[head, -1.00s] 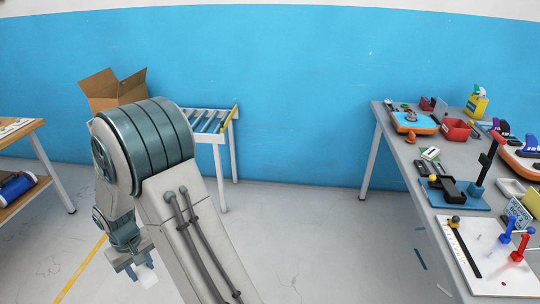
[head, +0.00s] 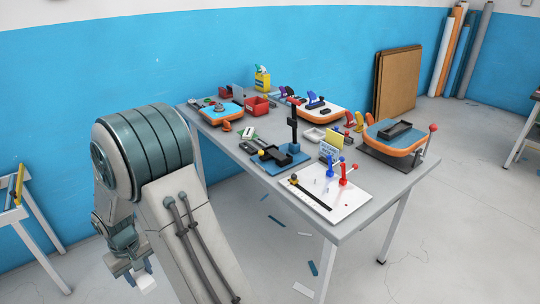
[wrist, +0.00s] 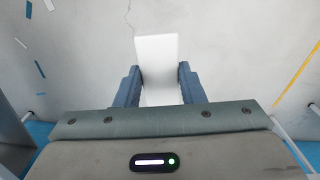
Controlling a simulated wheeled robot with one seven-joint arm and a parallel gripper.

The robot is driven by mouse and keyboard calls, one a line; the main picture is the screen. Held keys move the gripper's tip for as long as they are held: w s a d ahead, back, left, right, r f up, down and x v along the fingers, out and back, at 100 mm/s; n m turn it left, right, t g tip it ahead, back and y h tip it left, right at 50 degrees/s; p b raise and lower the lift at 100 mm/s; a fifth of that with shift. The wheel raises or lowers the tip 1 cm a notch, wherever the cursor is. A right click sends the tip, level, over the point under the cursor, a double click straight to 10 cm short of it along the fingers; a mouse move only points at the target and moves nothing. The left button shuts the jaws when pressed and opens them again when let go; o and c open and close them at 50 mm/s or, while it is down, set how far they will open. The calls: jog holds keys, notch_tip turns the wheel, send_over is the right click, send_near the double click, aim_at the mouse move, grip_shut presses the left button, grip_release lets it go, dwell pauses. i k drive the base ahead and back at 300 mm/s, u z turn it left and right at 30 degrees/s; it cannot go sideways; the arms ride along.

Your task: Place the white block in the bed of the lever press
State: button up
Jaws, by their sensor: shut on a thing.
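My gripper (head: 136,277) hangs low over the floor at the left of the head view, clear of the table. It is shut on the white block (head: 147,284), which sticks out below the fingers. In the wrist view the white block (wrist: 157,55) stands between the two blue fingers of my gripper (wrist: 158,80), pointing away from the palm. What looks like the lever press (head: 283,156) stands on the grey table, with a blue base, a dark bed and a tall dark upright lever. Details inside its bed are too small to tell.
Floor lies between my arm and the table.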

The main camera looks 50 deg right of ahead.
aim_at(277, 154)
jog(key=z, duration=1.5)
